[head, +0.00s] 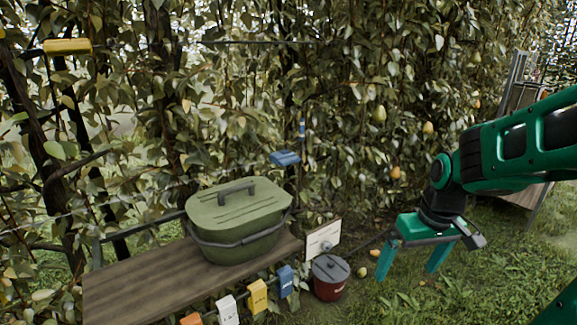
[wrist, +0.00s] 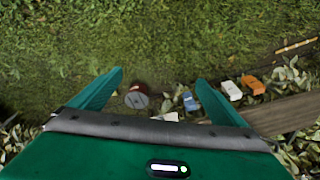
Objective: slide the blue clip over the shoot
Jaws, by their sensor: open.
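A blue clip-like piece (head: 285,158) sits at a thin dark upright stem, just behind the green lidded box. Above it a slim upright shoot carries a blue band (head: 302,128); I cannot tell whether the two join. Another blue piece (head: 286,280) hangs on the plank's front edge, at the right end of a row of coloured pieces; it also shows in the wrist view (wrist: 190,101). My gripper (head: 408,277) is open and empty, pointing down over the grass, to the right of the plank and apart from every blue piece. Its fingers also show in the wrist view (wrist: 160,78).
The green box (head: 237,222) stands on the wooden plank (head: 150,288). Yellow (head: 257,295), white (head: 228,310) and orange (head: 191,319) pieces hang along its edge. A red lidded pot (head: 330,278) stands by a small sign (head: 323,239). A yellow piece (head: 67,46) is upper left. Grass around my gripper is open.

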